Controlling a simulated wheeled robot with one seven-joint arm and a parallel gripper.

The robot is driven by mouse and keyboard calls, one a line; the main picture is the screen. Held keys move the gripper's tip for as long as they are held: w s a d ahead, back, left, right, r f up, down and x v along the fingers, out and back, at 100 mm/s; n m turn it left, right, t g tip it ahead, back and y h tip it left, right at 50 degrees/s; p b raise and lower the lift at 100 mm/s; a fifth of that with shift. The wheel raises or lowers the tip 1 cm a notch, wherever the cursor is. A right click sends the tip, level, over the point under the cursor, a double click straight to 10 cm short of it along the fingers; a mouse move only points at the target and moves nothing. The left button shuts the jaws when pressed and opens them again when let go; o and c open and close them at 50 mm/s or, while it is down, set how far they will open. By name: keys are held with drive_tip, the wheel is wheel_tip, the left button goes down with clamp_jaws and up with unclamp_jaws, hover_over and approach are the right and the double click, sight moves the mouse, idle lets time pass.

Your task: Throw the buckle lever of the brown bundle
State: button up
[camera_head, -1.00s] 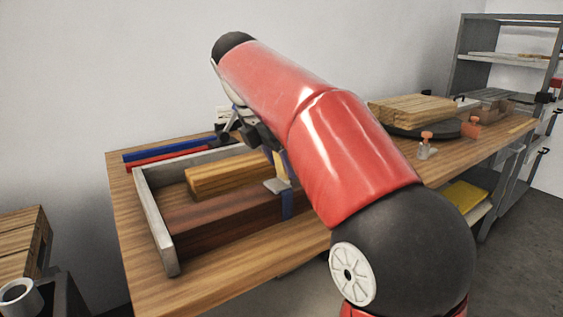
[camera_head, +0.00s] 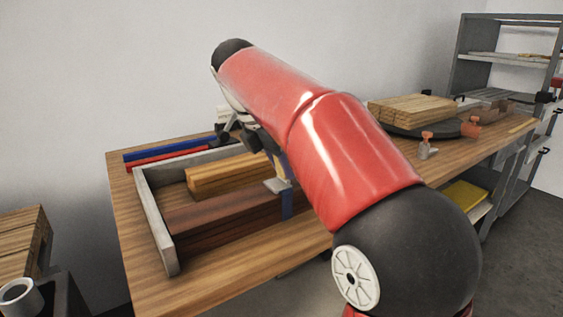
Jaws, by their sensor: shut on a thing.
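The brown bundle (camera_head: 225,220) of dark boards lies along the front of a grey-walled tray on the bench. A blue strap (camera_head: 287,205) goes around it near its right end. A silver buckle (camera_head: 276,186) sits on top of the strap, with a pale buckle lever (camera_head: 283,168) standing up from it. My gripper (camera_head: 272,153) is directly above the buckle, shut on the lever. My red arm covers part of the gripper and the right end of the bundle, so the fingertips show poorly.
A lighter yellow wood bundle (camera_head: 228,173) lies behind the brown one. Blue (camera_head: 168,149) and red (camera_head: 165,159) bars lie behind the tray (camera_head: 155,220). A wood stack (camera_head: 410,110) rests on a dark round plate at right. The bench front left is clear.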

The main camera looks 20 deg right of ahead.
sight(280, 173)
drive_tip(key=h, duration=0.1)
drive_tip(key=a+t+h, duration=0.1)
drive_tip(key=h, duration=0.2)
drive_tip(key=shift+s+a+f+t+h, duration=0.25)
drive_tip(key=shift+a+f+t+h, duration=0.05)
drive_tip(key=shift+f, duration=0.05)
drive_tip(key=h, duration=0.1)
drive_tip(key=t+h, duration=0.1)
drive_tip(key=h, duration=0.1)
drive_tip(key=a+f+h, duration=0.1)
drive_tip(key=shift+s, duration=0.15)
drive_tip(key=shift+t+h, duration=0.3)
drive_tip(key=o, duration=1)
drive_tip(key=v, duration=0.7)
drive_tip(key=shift+s+a, duration=0.15)
drive_tip(key=shift+a, duration=0.25)
drive_tip(key=shift+d+r, duration=0.1)
